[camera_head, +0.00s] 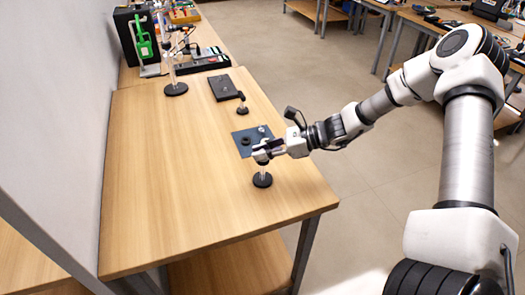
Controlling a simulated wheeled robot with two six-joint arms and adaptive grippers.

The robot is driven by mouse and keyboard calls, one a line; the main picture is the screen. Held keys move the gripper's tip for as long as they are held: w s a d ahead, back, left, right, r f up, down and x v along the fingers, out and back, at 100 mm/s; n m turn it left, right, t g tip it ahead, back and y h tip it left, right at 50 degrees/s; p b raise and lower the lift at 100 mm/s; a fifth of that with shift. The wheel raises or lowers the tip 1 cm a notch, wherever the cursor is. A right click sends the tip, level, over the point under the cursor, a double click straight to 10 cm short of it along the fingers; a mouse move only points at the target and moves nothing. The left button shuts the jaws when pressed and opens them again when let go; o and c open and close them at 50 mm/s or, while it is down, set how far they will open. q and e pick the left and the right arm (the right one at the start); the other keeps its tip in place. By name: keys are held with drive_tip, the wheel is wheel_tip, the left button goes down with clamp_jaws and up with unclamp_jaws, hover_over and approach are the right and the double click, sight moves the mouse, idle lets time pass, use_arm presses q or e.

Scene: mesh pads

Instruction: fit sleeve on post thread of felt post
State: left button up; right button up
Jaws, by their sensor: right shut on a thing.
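My right gripper (262,153) is shut at the top of a short, pale post (263,169) on a round black base (262,180). The post is upright near the table's right edge. The gripper seems to be shut on the sleeve, a small part mostly hidden by the fingers. I cannot tell whether the sleeve is around the thread or just above it. A blue-grey mesh pad (241,147) lies just behind the gripper, with a dark ring (246,141) on it. My left gripper is not in view.
A small black-based stand (242,108) and a flat dark box (224,88) lie farther back. A tall clear stand (174,75) is at the back left, near a black case with a green handle (142,38). The table's left and front (165,190) are clear.

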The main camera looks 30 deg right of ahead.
drive_tip(key=o, duration=0.7)
drive_tip(key=shift+o, duration=0.2)
wheel_tip(320, 180, up, 10)
drive_tip(key=shift+r, duration=0.1)
idle(0.4)
